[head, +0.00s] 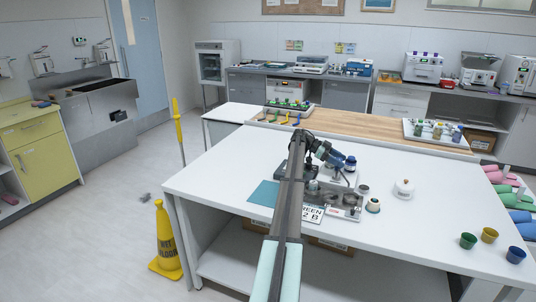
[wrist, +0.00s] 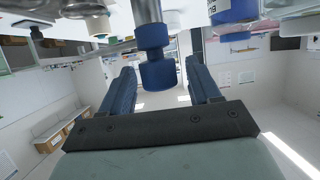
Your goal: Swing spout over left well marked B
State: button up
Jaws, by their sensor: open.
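A low grey unit with round wells (head: 345,199) stands on the white table, partly hidden behind my arm. A white card (head: 313,213) at its front shows part of a word, "REEN", and "2 B" below. I cannot tell which well is B. A grey rod with blue collars (wrist: 156,62), perhaps the spout or its handle, hangs between my fingers in the wrist view. My gripper (wrist: 162,78) is open, one finger on each side of it; contact cannot be told. In the head view my gripper (head: 325,152) is above the unit's back, near blue parts.
A white lidded pot (head: 404,188) and a small dark-banded jar (head: 373,205) stand right of the unit. A teal mat (head: 263,193) lies left. Green (head: 468,240), yellow (head: 489,235) and blue (head: 515,254) cups stand at the front right. The table's left part is clear.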

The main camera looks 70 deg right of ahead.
jog(key=n+h, duration=0.2)
jog(key=n+t+h, duration=0.1)
jog(key=h, duration=0.1)
jog(key=shift+a+n, duration=0.25)
jog(key=shift+n, duration=0.15)
jog(key=n+t+h, duration=0.2)
jog(key=n+h, duration=0.1)
jog(key=h, duration=0.1)
jog(key=shift+d+n, duration=0.1)
jog(key=shift+n, duration=0.2)
jog(key=v, duration=1.4)
jog(key=w+f+n+t+h, duration=0.1)
jog(key=w+n, duration=0.3)
jog(key=w, duration=0.7)
jog(key=w+f+n+t+h, duration=0.2)
jog(key=w+n+t+h, duration=0.1)
jog(key=w, duration=0.8)
jog(key=shift+w+a+f+n, duration=0.3)
jog(key=shift+a+n, duration=0.1)
jog(key=shift+c, duration=0.3)
